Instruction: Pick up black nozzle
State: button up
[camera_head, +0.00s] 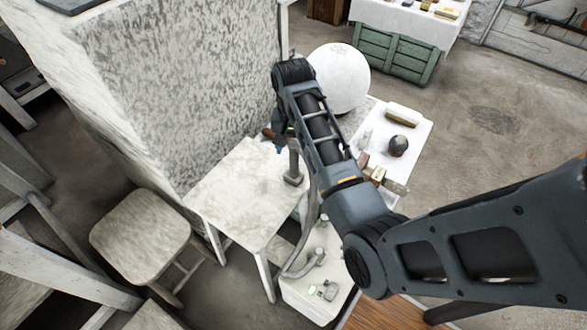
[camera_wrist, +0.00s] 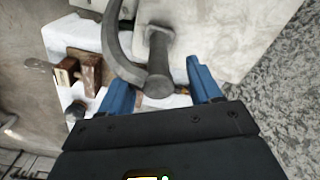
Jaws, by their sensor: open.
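A dark grey nozzle-like piece (camera_head: 294,168) stands at the right edge of a white-topped table (camera_head: 232,195); I take it to be the black nozzle. In the wrist view the nozzle (camera_wrist: 159,60) shows as a short cylinder with a wider end, lying between the blue fingers in the picture. A curved grey hose (camera_wrist: 113,40) runs beside it. My gripper (camera_wrist: 157,74) is open, and no contact with the nozzle shows. In the head view my gripper (camera_head: 279,146) is partly hidden by my arm, just left of the nozzle.
A large white sphere (camera_head: 340,78) stands behind my arm. A white surface to the right (camera_head: 415,130) holds a dark ball (camera_head: 398,146) and small blocks. A plaster-spattered block (camera_head: 185,90) rises close behind the table. A stool (camera_head: 143,232) stands at left.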

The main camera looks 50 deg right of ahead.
aim_at(294, 163)
jog(key=shift+s+d+f, duration=0.1)
jog(key=shift+f, duration=1.65)
jog(key=c, duration=1.1)
